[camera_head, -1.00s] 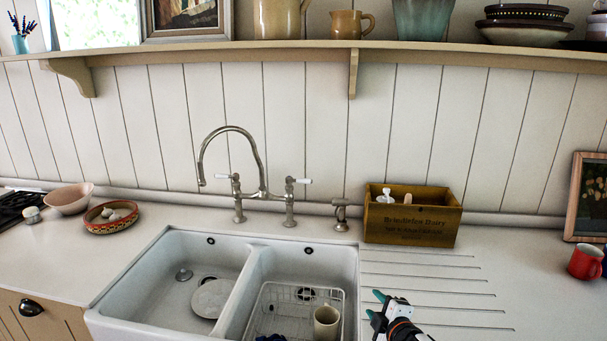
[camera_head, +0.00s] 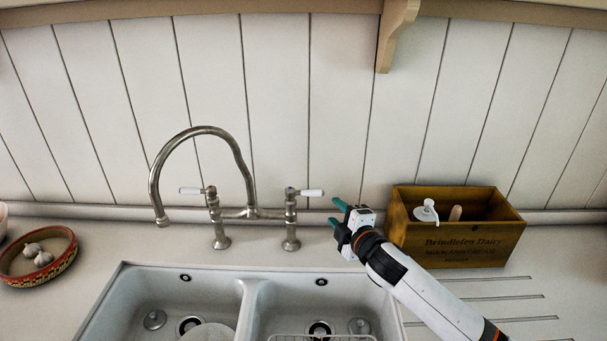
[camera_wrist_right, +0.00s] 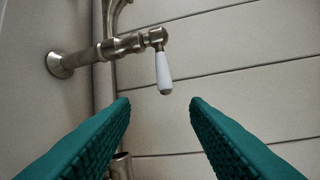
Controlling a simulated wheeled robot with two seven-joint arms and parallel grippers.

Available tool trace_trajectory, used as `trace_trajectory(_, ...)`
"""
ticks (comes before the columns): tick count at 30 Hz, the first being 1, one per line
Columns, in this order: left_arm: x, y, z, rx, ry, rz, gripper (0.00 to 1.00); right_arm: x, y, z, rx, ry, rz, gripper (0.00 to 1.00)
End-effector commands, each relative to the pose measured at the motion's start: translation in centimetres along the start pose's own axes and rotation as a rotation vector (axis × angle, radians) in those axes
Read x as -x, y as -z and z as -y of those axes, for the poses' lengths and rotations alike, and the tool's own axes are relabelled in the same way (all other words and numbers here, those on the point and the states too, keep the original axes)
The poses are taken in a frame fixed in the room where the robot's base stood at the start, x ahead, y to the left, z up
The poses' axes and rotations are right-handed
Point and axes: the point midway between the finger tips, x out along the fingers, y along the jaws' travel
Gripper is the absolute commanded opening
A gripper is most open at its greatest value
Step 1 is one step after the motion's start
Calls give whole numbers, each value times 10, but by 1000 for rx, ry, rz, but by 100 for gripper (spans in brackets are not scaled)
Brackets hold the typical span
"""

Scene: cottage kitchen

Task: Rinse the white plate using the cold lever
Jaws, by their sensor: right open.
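The white plate (camera_head: 209,333) lies in the left basin of the sink (camera_head: 246,288), cut off by the bottom edge of the head view. The bridge tap has a left lever (camera_head: 191,190) and a right lever (camera_head: 311,192), both with white handles; I cannot read which is cold. No water shows at the spout (camera_head: 162,221). My right gripper (camera_head: 334,212) is open and empty, just right of the right lever and apart from it. In the right wrist view, the white lever handle (camera_wrist_right: 164,73) hangs beyond and between the open green fingers (camera_wrist_right: 158,104). My left gripper is out of view.
A wooden box (camera_head: 455,240) with a white pump bottle (camera_head: 427,211) stands on the counter close right of my gripper. A wire rack (camera_head: 322,338) sits in the right basin. A patterned bowl of garlic (camera_head: 38,258) is at the left.

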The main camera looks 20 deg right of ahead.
Motion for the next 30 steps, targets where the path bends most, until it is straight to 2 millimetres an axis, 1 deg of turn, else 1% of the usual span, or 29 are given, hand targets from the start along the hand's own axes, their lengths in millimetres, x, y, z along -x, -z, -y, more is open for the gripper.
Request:
trace_trajectory(1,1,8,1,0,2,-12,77,0,-1,2,2,2,1,42)
trace_trajectory(5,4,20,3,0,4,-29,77,-7,-1,4,3,5,2,42)
trace_trajectory(8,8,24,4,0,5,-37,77,-20,-1,5,2,5,1,42)
trace_trajectory(12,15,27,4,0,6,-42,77,-48,-2,6,1,5,1,42)
trace_trajectory(18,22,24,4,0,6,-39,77,-87,-2,5,1,4,2,42)
trace_trajectory(21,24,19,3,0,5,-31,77,-101,-2,4,2,3,2,42)
trace_trajectory(25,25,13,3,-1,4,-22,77,-113,-2,3,3,3,2,42)
trace_trajectory(30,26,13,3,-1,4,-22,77,-119,-2,3,4,2,3,42)
